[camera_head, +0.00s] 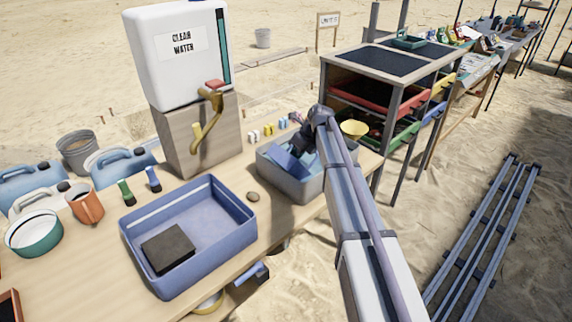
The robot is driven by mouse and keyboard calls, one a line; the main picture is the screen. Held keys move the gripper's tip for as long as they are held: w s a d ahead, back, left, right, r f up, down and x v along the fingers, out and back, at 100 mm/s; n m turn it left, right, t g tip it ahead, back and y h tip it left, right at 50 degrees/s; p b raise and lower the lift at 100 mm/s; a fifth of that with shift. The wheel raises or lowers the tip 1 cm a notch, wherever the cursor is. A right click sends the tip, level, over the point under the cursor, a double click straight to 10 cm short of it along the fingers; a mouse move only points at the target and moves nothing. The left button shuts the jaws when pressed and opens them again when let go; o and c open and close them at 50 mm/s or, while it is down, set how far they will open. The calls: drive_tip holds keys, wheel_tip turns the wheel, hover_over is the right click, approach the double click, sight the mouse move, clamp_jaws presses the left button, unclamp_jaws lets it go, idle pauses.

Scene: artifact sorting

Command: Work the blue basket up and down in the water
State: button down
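The blue basket (287,164) is partly visible inside a grey tub (306,187) at the right end of the wooden table. It looks tilted, and how deep it sits is unclear. Water in the tub cannot be made out. My gripper (307,143) is over the right side of the tub, at or very near the basket. My arm comes in from the lower right and hides part of the tub. The fingers are dark and too small to show whether they are shut on the basket.
A white water tank (172,75) with a brass tap (207,120) stands behind. A larger blue tub (212,232) holds a dark block (168,249). A stone (252,197) lies between the tubs. A tray rack (364,105) stands to the right.

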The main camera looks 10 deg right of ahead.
drive_tip(key=w+a, duration=0.1)
drive_tip(key=w+a+r+p, duration=0.1)
drive_tip(key=w, duration=0.1)
idle(2.2)
wheel_tip(320, 180, up, 13)
drive_tip(key=p, duration=1.3)
drive_tip(key=shift+r+p, duration=0.2)
drive_tip(key=shift+p, duration=0.1)
wheel_tip(320, 180, up, 5)
drive_tip(key=p, duration=0.5)
